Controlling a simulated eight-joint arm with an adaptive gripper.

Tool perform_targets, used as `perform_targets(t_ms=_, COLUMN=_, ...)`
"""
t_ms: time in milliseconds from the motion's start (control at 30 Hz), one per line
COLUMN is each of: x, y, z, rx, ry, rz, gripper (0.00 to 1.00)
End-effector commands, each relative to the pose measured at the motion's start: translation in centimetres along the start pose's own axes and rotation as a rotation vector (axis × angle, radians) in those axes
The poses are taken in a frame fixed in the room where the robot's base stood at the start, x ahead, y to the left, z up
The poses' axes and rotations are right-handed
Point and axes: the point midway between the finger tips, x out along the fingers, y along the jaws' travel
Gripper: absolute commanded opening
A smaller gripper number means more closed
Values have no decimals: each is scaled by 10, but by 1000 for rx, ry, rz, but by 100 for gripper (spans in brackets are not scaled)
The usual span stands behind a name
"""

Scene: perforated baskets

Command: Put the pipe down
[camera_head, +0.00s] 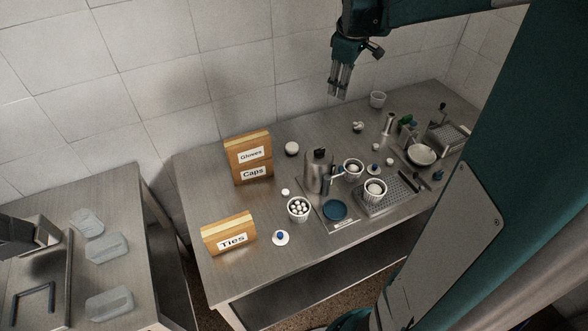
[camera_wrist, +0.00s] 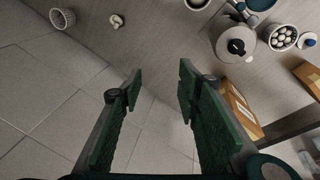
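My gripper (camera_head: 340,92) hangs in the air above the back of the steel table, near the tiled wall. In the wrist view its two green-padded fingers (camera_wrist: 157,88) are spread apart with nothing between them. A small white piece (camera_head: 358,126) lies on the table below and right of my gripper, apart from it. It also shows near the top of the wrist view (camera_wrist: 116,20). It looks like a short branched fitting and may be the pipe, but it is too small to be sure. No other pipe is clear to me.
A white perforated basket (camera_head: 377,99) stands at the back. A steel canister (camera_head: 319,173), a basket of white balls (camera_head: 298,209) and wooden boxes labelled Gloves, Caps (camera_head: 252,172) and Ties (camera_head: 230,236) stand further left. Trays and bowls crowd the right. Bare steel shows around the white piece.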

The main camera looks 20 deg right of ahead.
Motion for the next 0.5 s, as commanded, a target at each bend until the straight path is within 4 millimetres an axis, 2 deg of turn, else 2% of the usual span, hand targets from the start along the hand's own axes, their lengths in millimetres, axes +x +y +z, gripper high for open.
perform_targets(t_ms=33, x=-7, y=-13, z=-3, rx=12, ry=7, rz=5, gripper=33)
perform_targets(t_ms=500, x=-56, y=-120, z=-15, rx=174, ry=94, rz=55, gripper=33)
